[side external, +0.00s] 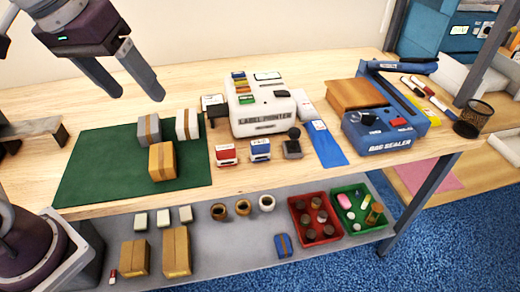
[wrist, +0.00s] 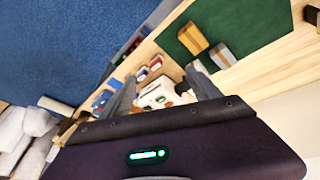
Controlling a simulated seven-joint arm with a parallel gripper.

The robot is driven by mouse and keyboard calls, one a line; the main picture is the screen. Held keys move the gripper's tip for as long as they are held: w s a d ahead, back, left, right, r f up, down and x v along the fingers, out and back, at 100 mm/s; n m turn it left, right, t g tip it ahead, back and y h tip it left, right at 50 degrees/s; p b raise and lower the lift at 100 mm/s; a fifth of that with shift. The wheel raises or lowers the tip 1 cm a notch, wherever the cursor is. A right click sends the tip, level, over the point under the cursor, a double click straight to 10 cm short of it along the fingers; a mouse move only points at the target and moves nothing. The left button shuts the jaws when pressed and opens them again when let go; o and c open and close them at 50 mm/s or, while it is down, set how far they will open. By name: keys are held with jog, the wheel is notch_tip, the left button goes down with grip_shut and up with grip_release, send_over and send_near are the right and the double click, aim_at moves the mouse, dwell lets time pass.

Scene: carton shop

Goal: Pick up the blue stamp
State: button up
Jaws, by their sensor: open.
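The blue stamp (side external: 260,150), a small blue and white block, stands on the wooden table in front of the label printer (side external: 262,106). It also shows small in the wrist view (wrist: 141,74). A red and white stamp (side external: 226,155) stands to its left, and a black-knobbed stamp (side external: 292,146) to its right. My gripper (side external: 138,95) is open and empty, high above the table at the upper left, well apart from the blue stamp. In the wrist view my fingers (wrist: 160,82) are spread, with the printer showing between them.
Several cartons (side external: 162,161) sit on a green mat (side external: 88,168) at left. A blue bag sealer (side external: 385,130) stands at right, with a blue sheet (side external: 327,146) beside it. The lower shelf (side external: 218,240) holds tape rolls, boxes and bins. The table's front edge is clear.

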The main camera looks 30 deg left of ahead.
jog(key=w+d+f+n+g, duration=0.1)
jog(key=w+d+f, duration=0.1)
jog(key=w, duration=0.4)
jog(key=w+d+f+n+g, duration=0.1)
jog(key=w+d+f+n, duration=0.1)
jog(key=w, duration=0.4)
jog(key=n+g+y, duration=0.1)
jog(key=n, duration=0.2)
send_over(260, 142)
jog(key=d, duration=0.1)
notch_tip(260, 142, down, 14)
jog(key=f, duration=0.5)
jog(key=a+f, duration=0.1)
jog(key=f, duration=0.1)
jog(key=shift+f, duration=0.4)
jog(key=shift+c, duration=0.4)
jog(key=c, duration=1.4)
